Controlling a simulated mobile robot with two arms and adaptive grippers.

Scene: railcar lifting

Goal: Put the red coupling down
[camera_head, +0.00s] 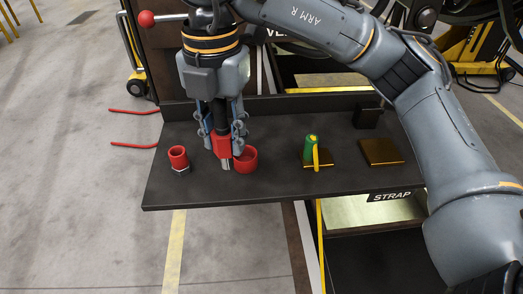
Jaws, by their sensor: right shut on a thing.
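My right gripper (223,138) points straight down over the left part of the dark shelf. It is shut on the red coupling (221,147), a red piece with a dark shaft above it between the fingers and a small metallic tip below. The coupling is upright and low over the shelf; I cannot tell whether its tip touches. An open red cup (246,160) stands close at its right, partly overlapped by it in the picture. My left gripper is not in view.
A smaller red fitting with a metallic base (179,159) stands to the left on the shelf (275,186). A green and yellow strap roll (311,152) and a brass-coloured plate (381,151) are to the right. Two red prongs (135,146) stick out left of the shelf.

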